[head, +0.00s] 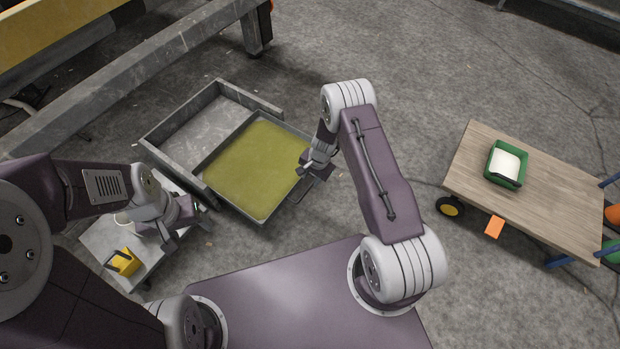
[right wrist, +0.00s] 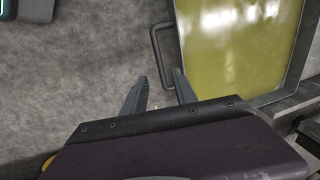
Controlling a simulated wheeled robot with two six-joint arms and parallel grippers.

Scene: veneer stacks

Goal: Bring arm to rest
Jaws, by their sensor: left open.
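My right arm reaches forward in the head view. Its gripper (head: 312,172) is above the right rim of a grey tray with a yellow-green floor (head: 258,165). The tray's dark handle (right wrist: 155,45) shows just beyond the fingertips; I cannot tell how far below. My left gripper (head: 182,228) is over a small grey cart (head: 110,235) at lower left. It is open, and its fingers are partly hidden.
A yellow container (head: 124,262) stands on the grey cart. A grey frame (head: 165,135) adjoins the tray. At right, a wooden-topped cart (head: 540,205) carries a green box (head: 505,166) with white contents. Concrete floor is clear between the tray and that cart.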

